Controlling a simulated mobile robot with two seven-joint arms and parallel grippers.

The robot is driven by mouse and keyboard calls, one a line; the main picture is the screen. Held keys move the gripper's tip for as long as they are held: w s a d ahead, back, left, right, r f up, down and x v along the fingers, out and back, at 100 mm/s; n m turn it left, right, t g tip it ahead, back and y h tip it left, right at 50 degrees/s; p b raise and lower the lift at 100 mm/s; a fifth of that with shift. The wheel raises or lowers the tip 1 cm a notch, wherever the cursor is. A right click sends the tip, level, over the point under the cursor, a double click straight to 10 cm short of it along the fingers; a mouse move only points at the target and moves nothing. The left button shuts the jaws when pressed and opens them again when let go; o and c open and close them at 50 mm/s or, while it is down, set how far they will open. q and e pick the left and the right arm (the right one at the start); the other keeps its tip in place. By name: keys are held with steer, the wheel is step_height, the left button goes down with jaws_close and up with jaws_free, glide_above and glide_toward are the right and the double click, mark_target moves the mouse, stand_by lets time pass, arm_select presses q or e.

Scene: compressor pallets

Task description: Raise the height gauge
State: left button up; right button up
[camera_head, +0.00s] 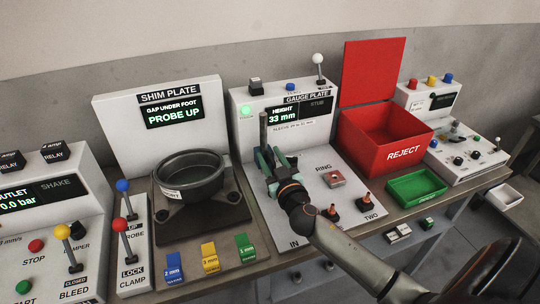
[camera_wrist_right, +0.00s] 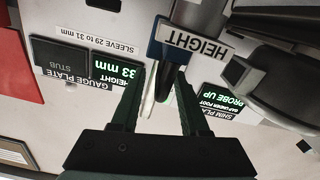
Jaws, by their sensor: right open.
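The height gauge shows in the right wrist view as a blue block with a white HEIGHT label (camera_wrist_right: 192,40), just beyond my fingertips. A thin pale rod (camera_wrist_right: 149,92) shows between the fingers. In the head view, an upright dark post (camera_head: 263,130) stands on the gauge plate's left side, and my gripper hides what is below it. My right gripper (camera_head: 270,158) is open at that post; whether it touches the gauge I cannot tell. The gauge display (camera_head: 283,116) reads HEIGHT 33 mm, with STUB blank. My left gripper is not in view.
The shim plate station (camera_head: 160,100) with a dark bowl (camera_head: 190,178) stands to the left. A red REJECT bin (camera_head: 385,140) and green tray (camera_head: 415,186) are to the right. A ring block (camera_head: 334,179) and two red-topped pegs sit near my right arm.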

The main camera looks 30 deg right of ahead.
steer(key=shift+w, duration=0.2)
jaws_close()
stand_by(0.3)
steer(key=shift+d, duration=0.1)
stand_by(1.0)
